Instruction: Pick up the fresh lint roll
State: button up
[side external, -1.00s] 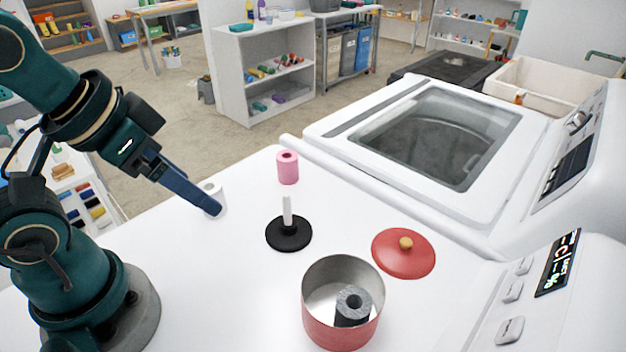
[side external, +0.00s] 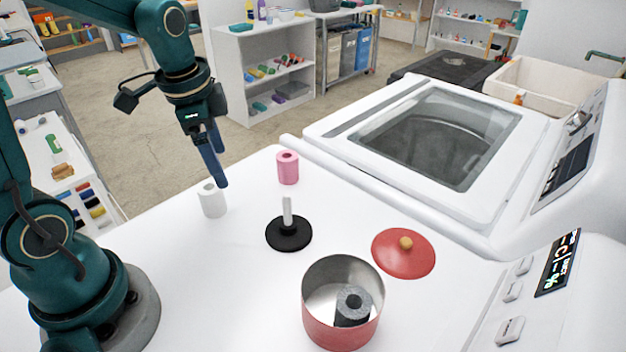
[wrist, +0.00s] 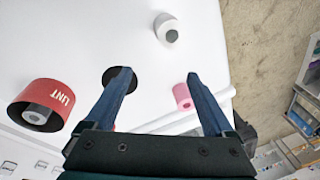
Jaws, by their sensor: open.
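A white roll (side external: 212,200) stands upright near the left edge of the white top, its hollow core facing up. It also shows in the wrist view (wrist: 168,33), beyond my fingertips. A pink roll (side external: 288,168) stands upright farther back; in the wrist view (wrist: 183,97) it is beside my right-hand finger. I cannot tell from markings which is the fresh lint roll. A dark grey roll (side external: 353,305) sits inside the red pot (side external: 335,333), lettered in the wrist view (wrist: 62,93). My gripper (side external: 222,184) is open and empty, above and just behind the white roll, pointing down.
A black round stand with a white upright peg (side external: 287,212) is in the middle. A red lid with a wooden knob (side external: 404,254) lies right of it. The washer (side external: 325,132) borders the right side. The top between the white roll and stand is clear.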

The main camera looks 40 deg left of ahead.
aim_at(212, 196)
jog(key=shift+n+g+h, duration=0.3)
jog(key=shift+n+g, duration=0.2)
jog(key=shift+g, duration=0.3)
jog(key=a+f, duration=0.2)
jog(key=f, duration=0.1)
jog(key=a+f, duration=0.1)
jog(key=shift+s+a+f, duration=0.25)
jog(key=shift+f, duration=0.15)
jog(key=shift+s+a+f, duration=0.2)
jog(key=shift+s+f, duration=0.05)
jog(key=shift+f, duration=2.7)
grip_shut()
jog(key=shift+r, duration=0.1)
